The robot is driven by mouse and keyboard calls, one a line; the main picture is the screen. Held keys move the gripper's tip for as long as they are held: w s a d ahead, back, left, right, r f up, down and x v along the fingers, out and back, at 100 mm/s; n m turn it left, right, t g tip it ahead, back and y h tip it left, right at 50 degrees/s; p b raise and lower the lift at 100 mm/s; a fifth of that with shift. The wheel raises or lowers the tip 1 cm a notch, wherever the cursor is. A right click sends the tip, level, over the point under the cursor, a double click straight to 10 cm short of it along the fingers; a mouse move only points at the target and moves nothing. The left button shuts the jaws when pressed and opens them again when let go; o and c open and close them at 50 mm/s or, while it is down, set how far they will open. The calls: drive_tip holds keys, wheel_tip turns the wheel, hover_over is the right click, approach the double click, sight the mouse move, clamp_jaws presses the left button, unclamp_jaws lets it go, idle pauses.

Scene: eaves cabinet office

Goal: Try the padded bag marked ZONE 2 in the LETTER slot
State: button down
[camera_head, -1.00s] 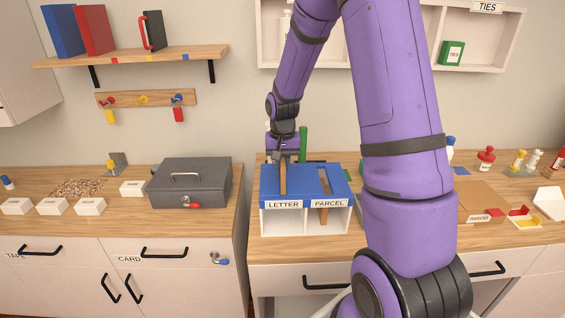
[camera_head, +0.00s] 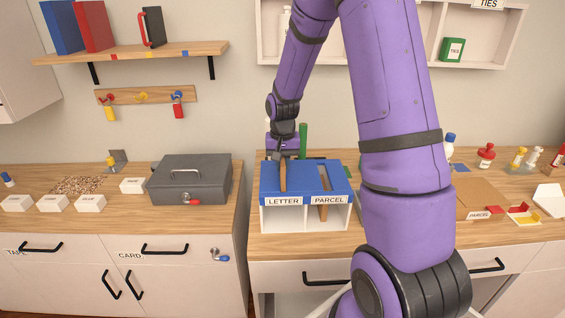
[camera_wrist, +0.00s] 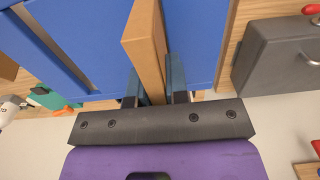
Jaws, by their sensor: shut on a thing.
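A blue-topped box with white compartments (camera_head: 306,178) stands on the counter, its front labels reading LETTER (camera_head: 283,201) on the left and PARCEL (camera_head: 329,200) on the right. My gripper (camera_wrist: 152,88) is shut on a thin brown padded bag (camera_wrist: 146,40), held upright on edge above the blue top. In the head view the bag (camera_head: 283,178) stands at the LETTER slot; I cannot tell how far it is in. Its ZONE marking does not show. The PARCEL slot (camera_head: 323,178) is the other opening, with something brown visible below it.
A grey cash box (camera_head: 192,180) stands to the left on the neighbouring counter, beside small white labelled boxes (camera_head: 53,205). A green upright object (camera_head: 303,140) is close behind the slot box. A brown parcel (camera_head: 480,203) and small bottles lie to the right.

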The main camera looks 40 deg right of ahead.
drive_tip(key=shift+f, duration=0.7)
idle(0.6)
idle(0.7)
